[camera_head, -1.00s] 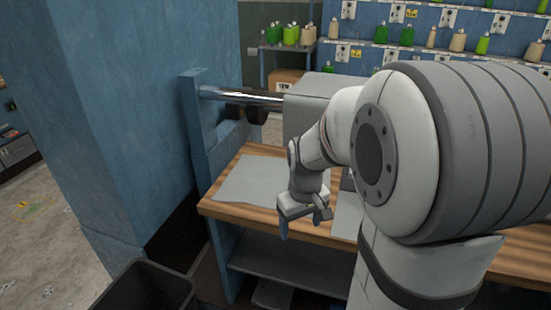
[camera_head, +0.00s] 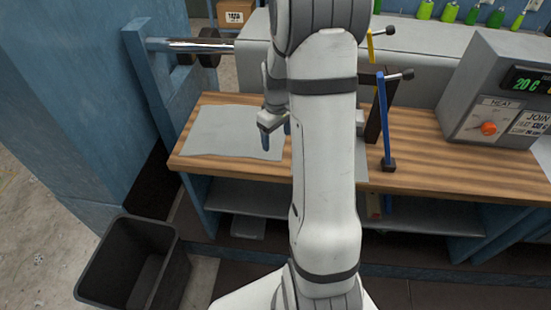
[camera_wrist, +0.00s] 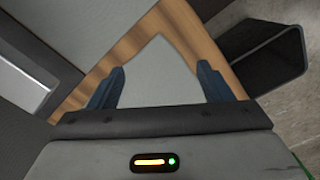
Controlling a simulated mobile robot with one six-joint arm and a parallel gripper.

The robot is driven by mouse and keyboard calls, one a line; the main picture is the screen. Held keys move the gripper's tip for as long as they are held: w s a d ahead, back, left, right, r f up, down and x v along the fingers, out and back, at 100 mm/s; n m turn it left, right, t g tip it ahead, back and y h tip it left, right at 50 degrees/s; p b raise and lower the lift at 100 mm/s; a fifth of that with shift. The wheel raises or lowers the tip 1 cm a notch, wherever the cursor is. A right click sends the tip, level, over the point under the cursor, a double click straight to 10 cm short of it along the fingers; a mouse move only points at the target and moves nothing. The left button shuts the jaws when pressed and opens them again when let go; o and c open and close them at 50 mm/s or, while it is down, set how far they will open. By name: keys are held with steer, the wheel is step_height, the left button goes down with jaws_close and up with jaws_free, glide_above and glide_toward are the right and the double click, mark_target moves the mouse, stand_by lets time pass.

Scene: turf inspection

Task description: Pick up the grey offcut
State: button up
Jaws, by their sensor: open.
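The grey offcut (camera_head: 230,132) is a flat, thin sheet with an uneven front edge. It lies on the left part of the wooden bench top in the head view. In the wrist view the grey offcut (camera_wrist: 160,72) shows between and beyond my fingers. My gripper (camera_head: 275,138) is at the sheet's right side in the head view, partly hidden by my arm. In the wrist view my gripper (camera_wrist: 160,82) is open, its two blue fingers apart with nothing held between them. I cannot tell how high the fingers are above the sheet.
A black bin (camera_head: 135,265) stands on the floor at the front left; it also shows in the wrist view (camera_wrist: 270,55). A blue post and metal roller (camera_head: 190,45) stand behind. Clamps (camera_head: 385,125) and a heat control box (camera_head: 495,95) are at the right.

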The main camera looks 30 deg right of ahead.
step_height(320, 180, down, 7)
steer(key=b, duration=0.4)
steer(key=shift+f, duration=0.15)
steer(key=c, duration=1.5)
jaws_close()
step_height(320, 180, up, 12)
steer(key=p, duration=0.7)
steer(key=shift+p, duration=0.3)
step_height(320, 180, up, 10)
steer(key=p, duration=0.7)
glide_above(276, 158)
step_height(276, 158, up, 17)
steer(key=p, duration=0.2)
